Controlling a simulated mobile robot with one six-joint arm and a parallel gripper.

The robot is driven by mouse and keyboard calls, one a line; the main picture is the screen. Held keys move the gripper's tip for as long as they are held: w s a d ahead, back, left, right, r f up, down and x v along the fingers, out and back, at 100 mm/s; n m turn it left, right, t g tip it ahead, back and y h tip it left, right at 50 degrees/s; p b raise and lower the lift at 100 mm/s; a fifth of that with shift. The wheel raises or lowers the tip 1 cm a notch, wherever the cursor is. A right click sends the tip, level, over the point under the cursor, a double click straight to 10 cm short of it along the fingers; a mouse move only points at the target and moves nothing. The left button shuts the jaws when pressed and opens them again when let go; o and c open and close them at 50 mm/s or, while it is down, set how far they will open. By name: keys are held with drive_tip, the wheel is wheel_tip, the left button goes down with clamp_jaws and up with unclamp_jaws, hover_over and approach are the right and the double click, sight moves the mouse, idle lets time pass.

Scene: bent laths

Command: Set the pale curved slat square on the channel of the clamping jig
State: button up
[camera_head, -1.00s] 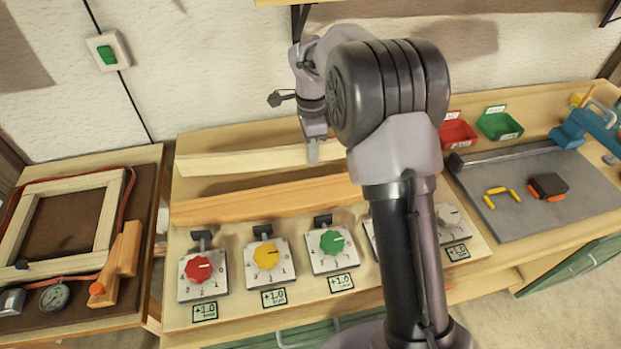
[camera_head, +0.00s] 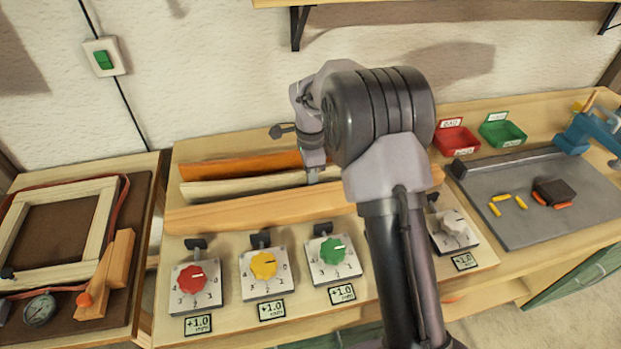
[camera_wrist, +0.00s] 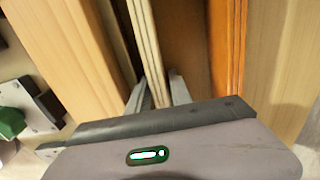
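The pale curved slat (camera_head: 240,186) runs lengthwise between the jig's tan front rail (camera_head: 255,208) and an orange bar (camera_head: 235,166) behind it. My gripper (camera_head: 313,178) is at the slat's right part in the head view. In the wrist view, the fingers of my gripper (camera_wrist: 158,95) stand on both sides of the layered pale slat (camera_wrist: 147,40) and look closed on it. A brown strip (camera_wrist: 185,45) shows between the slat and the orange bar (camera_wrist: 227,45). My arm hides the slat's right end. Whether its underside touches the channel is hidden.
Red (camera_head: 192,278), yellow (camera_head: 264,265) and green (camera_head: 333,250) dials stand in front of the rail; a white dial (camera_head: 454,222) is right of my arm. A wooden frame (camera_head: 60,230) lies at left. Red (camera_head: 455,140) and green (camera_head: 501,130) bins stand at back right.

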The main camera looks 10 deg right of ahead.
wheel_tip(320, 180, up, 12)
drive_tip(key=p, duration=0.5)
drive_tip(key=shift+r, duration=0.1)
drive_tip(key=s+a+r+n+t+y, duration=0.15)
drive_tip(key=s+r+n, duration=0.25)
drive_tip(key=s+r, duration=0.5)
drive_tip(key=s+a+r+n+t, duration=0.15)
drive_tip(key=s+r+n, duration=0.35)
drive_tip(key=s, duration=0.6)
drive_tip(key=s+f+n+t, duration=0.2)
drive_tip(key=s+n, duration=0.2)
drive_tip(key=s, duration=0.7)
drive_tip(key=shift+s+a+n+t, duration=0.3)
drive_tip(key=shift+s+a+t, duration=0.1)
drive_tip(key=shift+a, duration=0.05)
drive_tip(key=shift+y, duration=0.25)
